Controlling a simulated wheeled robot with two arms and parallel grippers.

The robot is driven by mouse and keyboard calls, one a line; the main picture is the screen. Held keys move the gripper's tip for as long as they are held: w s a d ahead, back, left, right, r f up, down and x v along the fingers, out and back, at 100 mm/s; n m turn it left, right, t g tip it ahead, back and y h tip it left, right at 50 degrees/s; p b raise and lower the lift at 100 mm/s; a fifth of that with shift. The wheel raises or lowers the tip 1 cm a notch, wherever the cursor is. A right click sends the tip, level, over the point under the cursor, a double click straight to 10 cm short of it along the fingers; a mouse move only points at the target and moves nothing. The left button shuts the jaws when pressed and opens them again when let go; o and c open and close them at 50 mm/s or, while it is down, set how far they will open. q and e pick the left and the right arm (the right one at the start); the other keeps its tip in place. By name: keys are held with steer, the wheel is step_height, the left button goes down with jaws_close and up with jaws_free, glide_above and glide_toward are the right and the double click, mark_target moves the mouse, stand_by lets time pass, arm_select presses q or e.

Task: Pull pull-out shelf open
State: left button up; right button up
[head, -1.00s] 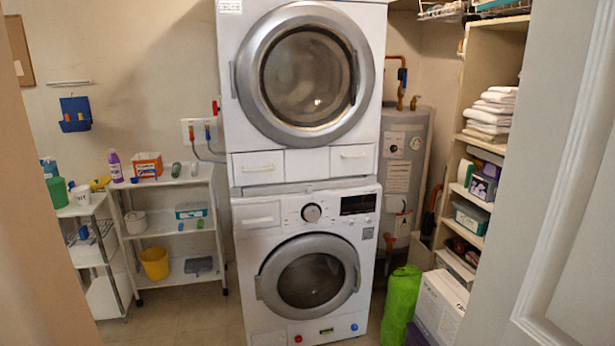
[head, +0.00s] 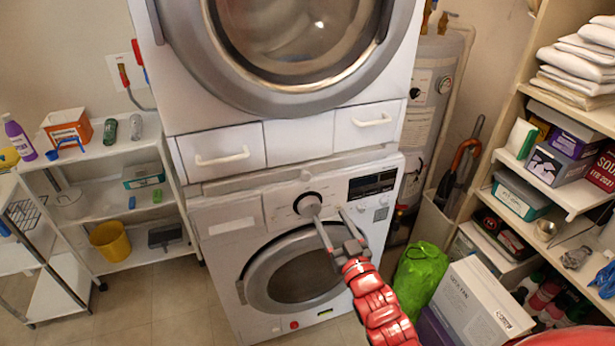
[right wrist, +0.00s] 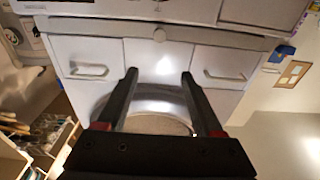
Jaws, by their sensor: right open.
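The pull-out shelf (head: 250,181) appears as a thin pale grey strip between the upper and lower machines, flush with their fronts. In the right wrist view, which is upside down, the strip (right wrist: 100,28) runs across the top, with a small round knob-like piece near its middle. My right gripper (head: 329,219) is open and empty in front of the lower machine's control panel, just below the strip. In the right wrist view its fingers (right wrist: 160,80) stand apart, with the panel between the two drawers behind them. My left gripper is not in view.
Two handled drawers (head: 222,151) sit above the strip. A control dial (head: 307,204) is close to my right fingers. A green bag (head: 420,276) and white box (head: 478,308) stand at right, by loaded shelves. A white rack (head: 135,205) stands left. Floor at front left is clear.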

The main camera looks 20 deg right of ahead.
steer(key=g, duration=0.1)
steer(key=p, duration=0.4)
glide_toward(307, 179)
steer(key=w, duration=0.9)
steer(key=shift+w+a+r, duration=0.15)
steer(key=shift+w+a, duration=0.05)
jaws_close()
stand_by(0.9)
